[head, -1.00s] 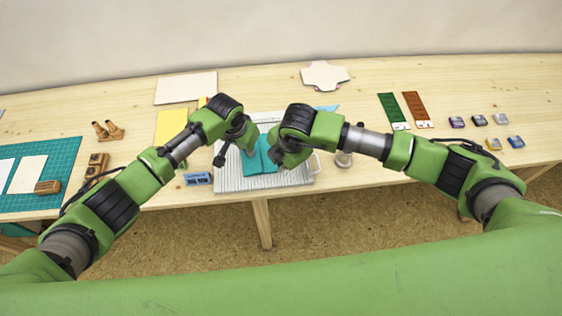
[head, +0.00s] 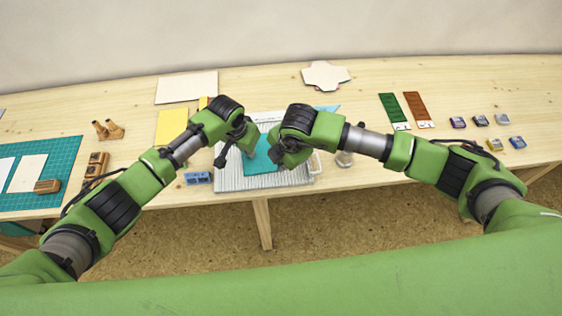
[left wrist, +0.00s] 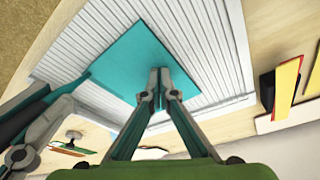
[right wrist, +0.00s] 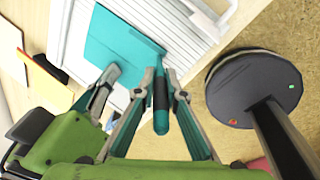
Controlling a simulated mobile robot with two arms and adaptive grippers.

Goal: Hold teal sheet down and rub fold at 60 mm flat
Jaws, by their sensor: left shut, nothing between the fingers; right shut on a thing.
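The teal sheet (head: 262,165) lies on the white ribbed board (head: 232,184) in front of me. In the left wrist view the sheet (left wrist: 135,58) looks flat, with my left gripper (left wrist: 161,84) shut and empty, its tips at the sheet's near edge. My right gripper (right wrist: 161,82) is shut on a slim tool with a dark grip and teal parts (right wrist: 160,102), beside the sheet's edge (right wrist: 112,42). Whether the tool touches the sheet I cannot tell. In the head view my arms hide part of the sheet and both fingertips.
A yellow sheet (head: 171,125) lies behind that arm. A green cutting mat (head: 62,160) is at far left. Green and brown strips (head: 417,108) and several small inkpads (head: 480,120) are at right.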

